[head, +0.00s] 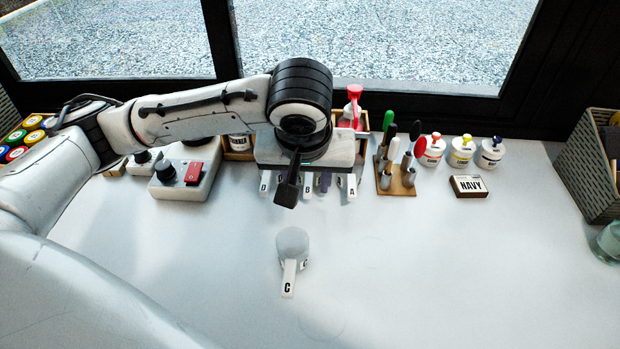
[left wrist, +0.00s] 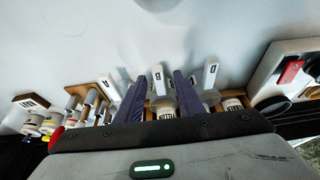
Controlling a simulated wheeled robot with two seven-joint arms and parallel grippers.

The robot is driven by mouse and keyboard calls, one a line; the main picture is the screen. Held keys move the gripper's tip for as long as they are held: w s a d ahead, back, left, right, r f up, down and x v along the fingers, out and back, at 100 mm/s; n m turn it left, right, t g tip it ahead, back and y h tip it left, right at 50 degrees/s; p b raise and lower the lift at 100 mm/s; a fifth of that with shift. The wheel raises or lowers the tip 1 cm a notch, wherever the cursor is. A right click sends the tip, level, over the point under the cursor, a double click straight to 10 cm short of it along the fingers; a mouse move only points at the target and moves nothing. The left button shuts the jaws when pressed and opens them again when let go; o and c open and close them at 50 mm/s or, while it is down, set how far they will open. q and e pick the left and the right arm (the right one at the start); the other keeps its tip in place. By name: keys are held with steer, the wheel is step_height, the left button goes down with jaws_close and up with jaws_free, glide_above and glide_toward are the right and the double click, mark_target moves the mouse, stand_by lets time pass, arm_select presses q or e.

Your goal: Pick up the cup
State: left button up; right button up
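A pale cup (head: 292,243) stands alone on the white table in the head view. Its white handle, marked C (head: 288,284), points toward the front edge. Behind it, a row of white handles marked A (head: 352,187), B (head: 308,192) and D (head: 264,185) shows partly under my left gripper (head: 306,192). The left wrist view shows the gripper's two dark fingers (left wrist: 158,76) apart, with handle B (left wrist: 158,80) in the gap between them, seemingly untouched. The gripper is behind the lone cup, apart from it. My right gripper is not in view.
Right of the row are a wooden tool stand (head: 396,183), several lidded pots (head: 461,155) and a NAVY block (head: 468,186). A grey device with a red part (head: 187,180) stands left. A woven basket (head: 592,170) is far right. The front table is clear.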

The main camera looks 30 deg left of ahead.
arm_select(q)
steer(key=shift+w+a+f, duration=0.1)
steer(key=shift+w+f, duration=0.1)
steer(key=shift+f, duration=0.3)
jaws_close()
steer(key=shift+r, duration=0.1)
